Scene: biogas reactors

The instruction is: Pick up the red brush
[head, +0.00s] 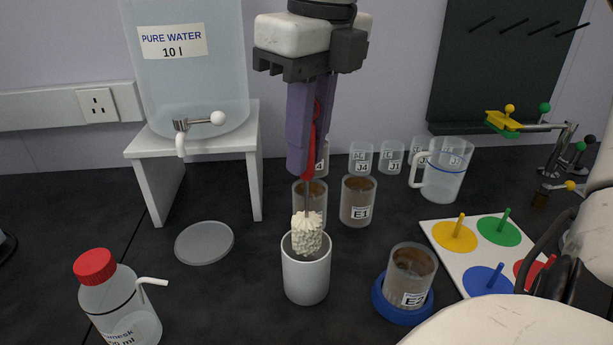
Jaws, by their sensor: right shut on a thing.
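The red brush has a red handle (312,140), a thin metal stem and a white bristle head (307,232). My right gripper (311,165) points down in the middle of the head view, its purple fingers shut on the red handle. The brush hangs upright. Its bristle head shows at the mouth of a white cup (306,276), mostly above the rim; whether its lower end touches the cup is hidden. My left gripper is not in view.
Brown-filled beakers E1 (358,203) and E2 (408,277) stand close to the right. A grey disc (204,243) and a red-capped bottle (116,305) are at left. A water tank (192,80) stands on a white stand (254,165). A board with coloured discs (446,258) lies right.

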